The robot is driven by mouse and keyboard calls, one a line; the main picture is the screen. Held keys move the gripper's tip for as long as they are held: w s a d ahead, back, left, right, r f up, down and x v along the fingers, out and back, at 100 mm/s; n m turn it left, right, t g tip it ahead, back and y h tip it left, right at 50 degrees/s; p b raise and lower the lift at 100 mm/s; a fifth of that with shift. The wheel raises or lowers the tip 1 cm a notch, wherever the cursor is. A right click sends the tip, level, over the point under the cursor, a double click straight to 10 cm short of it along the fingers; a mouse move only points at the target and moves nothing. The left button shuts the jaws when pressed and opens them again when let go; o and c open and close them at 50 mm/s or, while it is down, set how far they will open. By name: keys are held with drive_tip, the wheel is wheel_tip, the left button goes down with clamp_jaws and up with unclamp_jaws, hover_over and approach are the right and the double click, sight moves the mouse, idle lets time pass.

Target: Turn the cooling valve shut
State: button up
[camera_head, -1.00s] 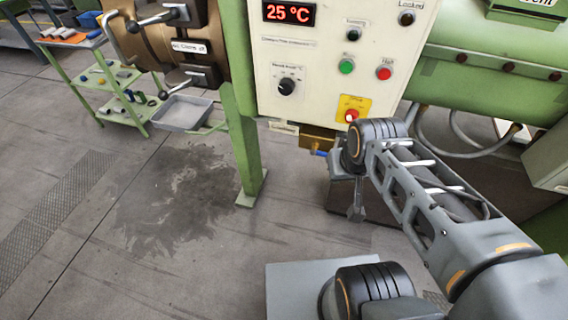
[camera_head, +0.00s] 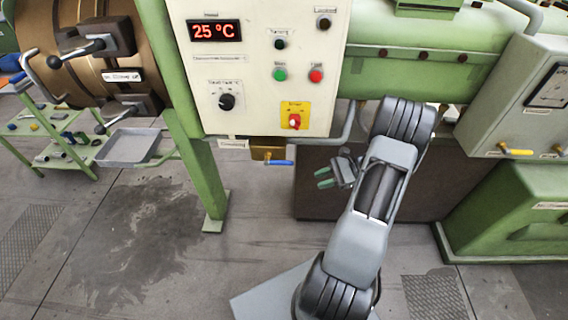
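The valve with a blue lever handle (camera_head: 281,162) hangs under the control panel. Its brass body (camera_head: 264,150) is just left of the handle. The handle lies roughly level and points right. A small label (camera_head: 233,144), too small to read surely, is left of the valve. My gripper (camera_head: 325,177) is right of the handle and slightly lower in the picture.
The control panel (camera_head: 262,103) reads 25 °C and has knobs, buttons and a red-yellow switch (camera_head: 294,120) above the valve. A green post (camera_head: 203,180) stands left of the valve. A dark cabinet (camera_head: 310,195) is behind my gripper. Another valve with a yellow handle (camera_head: 517,151) is at the right.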

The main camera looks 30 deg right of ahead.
sight(286, 162)
drive_tip(key=w+d+r+m+t+y, duration=0.2)
drive_tip(key=w+d+r+m+t, duration=0.1)
drive_tip(key=t, duration=0.1)
drive_tip(key=p+x, duration=0.1)
drive_tip(key=x, duration=0.5)
drive_tip(key=p+x, duration=0.1)
drive_tip(key=x, duration=0.6)
drive_tip(key=shift+a+r+p, duration=0.15)
drive_tip(key=shift+a+p, duration=0.05)
drive_tip(key=shift+p, duration=0.1)
clamp_jaws()
